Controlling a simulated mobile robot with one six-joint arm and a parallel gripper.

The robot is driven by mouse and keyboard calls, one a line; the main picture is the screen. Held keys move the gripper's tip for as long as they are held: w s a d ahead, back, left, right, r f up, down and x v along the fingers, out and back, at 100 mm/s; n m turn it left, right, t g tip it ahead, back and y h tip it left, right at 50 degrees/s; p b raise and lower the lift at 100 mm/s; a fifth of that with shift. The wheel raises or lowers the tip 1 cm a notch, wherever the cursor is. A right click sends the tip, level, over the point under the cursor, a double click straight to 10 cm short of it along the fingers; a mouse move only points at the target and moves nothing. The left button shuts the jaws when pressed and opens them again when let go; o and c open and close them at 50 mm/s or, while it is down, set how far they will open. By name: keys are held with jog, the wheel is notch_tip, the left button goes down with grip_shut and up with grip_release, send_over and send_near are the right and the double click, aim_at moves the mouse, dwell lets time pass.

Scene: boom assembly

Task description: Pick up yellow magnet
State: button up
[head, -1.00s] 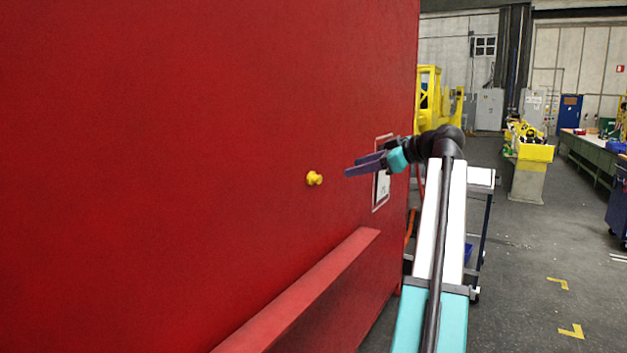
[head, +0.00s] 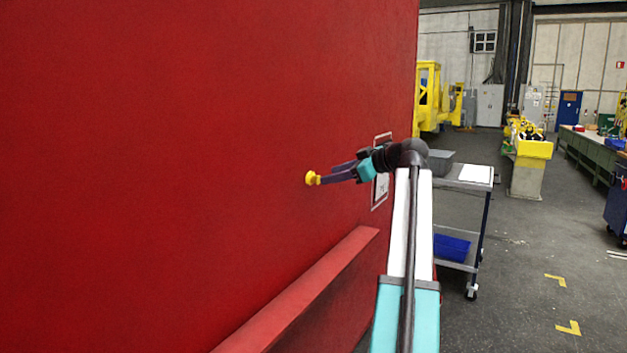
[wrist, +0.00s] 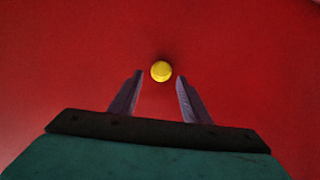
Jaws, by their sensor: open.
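The yellow magnet (head: 312,178) is a small round knob stuck to the red wall. In the wrist view the magnet (wrist: 161,71) sits just beyond the fingertips, midway between the two fingers. My gripper (head: 326,175) has long purple fingers and points left at the magnet in the head view, with its tips at or very close to it. In the wrist view my gripper (wrist: 158,76) is open, with red wall showing between the fingers. I cannot tell whether a finger touches the magnet.
The large red wall (head: 200,90) fills the left side, with a red ledge (head: 300,290) sticking out below the magnet. A framed sheet (head: 381,190) is on the wall behind my gripper. A trolley (head: 465,180) with a grey box and blue bin stands to the right.

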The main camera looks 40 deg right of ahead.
aim_at(314, 179)
jog(key=p+x, duration=0.2)
jog(key=x, duration=0.3)
jog(key=shift+a, duration=0.2)
dwell(0.6)
grip_shut()
